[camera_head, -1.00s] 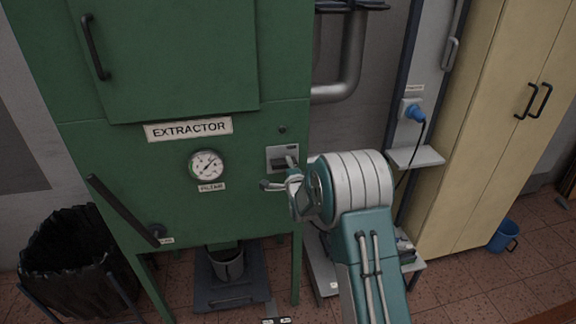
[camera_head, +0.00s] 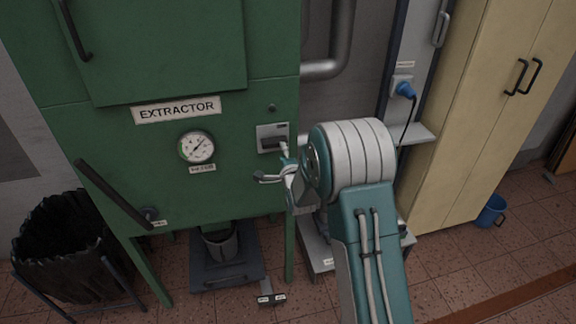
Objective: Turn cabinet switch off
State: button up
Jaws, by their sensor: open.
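The green extractor cabinet (camera_head: 120,125) fills the left and middle of the view. Its switch (camera_head: 272,137) is a grey plate with a dark part, on the right side of the front, right of the round gauge (camera_head: 197,147). My gripper (camera_head: 268,166) is open and empty, just below and in front of the switch plate. One finger reaches left below the plate and another reaches up toward its lower right corner. I cannot tell whether a finger touches it. The switch's exact position is too small to tell, and its lower right is partly covered.
A dark lever (camera_head: 115,194) sticks out from the cabinet's lower left. A bin with a black bag (camera_head: 65,245) stands at the left. A small shelf (camera_head: 425,133) and a beige cupboard (camera_head: 465,120) stand to the right. A blue bucket (camera_head: 491,211) sits on the floor.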

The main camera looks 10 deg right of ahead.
jog(key=s, duration=0.7)
jog(key=s+r+n+g, duration=0.5)
jog(key=s+r+n, duration=0.3)
jog(key=s+r, duration=0.2)
jog(key=s+r+n+g, duration=0.1)
jog(key=s+n+g, duration=0.2)
jog(key=s, duration=1)
jog(key=s+a+r+n+g, duration=0.1)
jog(key=s+n+g, duration=0.3)
jog(key=s+n, duration=0.3)
jog(key=s, duration=0.5)
jog(key=shift+s+a+r, duration=0.3)
jog(key=shift+s+r, duration=0.05)
jog(key=shift+r, duration=0.05)
